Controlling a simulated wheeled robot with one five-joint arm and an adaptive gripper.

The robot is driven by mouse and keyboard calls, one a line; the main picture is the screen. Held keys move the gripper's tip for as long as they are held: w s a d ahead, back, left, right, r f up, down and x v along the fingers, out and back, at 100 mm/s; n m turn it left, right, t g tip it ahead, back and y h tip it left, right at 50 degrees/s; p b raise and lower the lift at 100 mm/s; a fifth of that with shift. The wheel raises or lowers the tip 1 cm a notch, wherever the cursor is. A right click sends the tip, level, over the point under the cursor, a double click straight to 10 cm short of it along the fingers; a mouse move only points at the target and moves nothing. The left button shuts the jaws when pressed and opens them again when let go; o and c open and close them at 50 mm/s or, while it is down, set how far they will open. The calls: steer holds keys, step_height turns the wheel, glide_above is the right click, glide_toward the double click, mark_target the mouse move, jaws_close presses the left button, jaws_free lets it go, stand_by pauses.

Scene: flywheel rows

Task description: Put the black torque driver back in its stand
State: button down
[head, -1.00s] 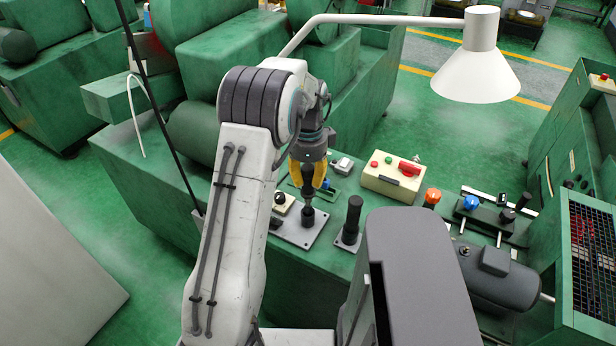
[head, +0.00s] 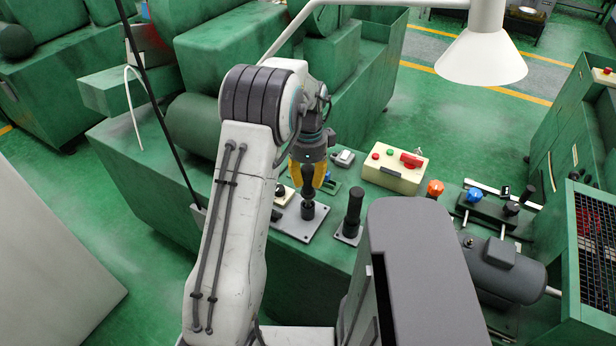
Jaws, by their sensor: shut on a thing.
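My gripper (head: 308,190) has yellow fingers and points down over the green bench. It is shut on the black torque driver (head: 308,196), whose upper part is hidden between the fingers. The driver is roughly upright, directly above or in a short dark round holder (head: 308,212) on a light grey plate (head: 295,230), which looks like the stand. From this angle I cannot tell how deep the driver sits in it.
A black upright cylinder (head: 353,210) on a small grey base stands just right of the plate. A cream control box (head: 393,176) with red and green buttons lies behind it. A white lamp (head: 480,55) hangs at upper right. Orange (head: 435,188) and blue (head: 473,195) knobs stand farther right.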

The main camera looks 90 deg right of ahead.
mark_target(308, 168)
steer(key=shift+f+b, duration=0.45)
steer(key=shift+f, duration=0.25)
steer(key=c, duration=1)
jaws_free()
steer(key=shift+o, duration=0.2)
steer(key=shift+d+r, duration=0.1)
steer(key=shift+r, duration=3.65)
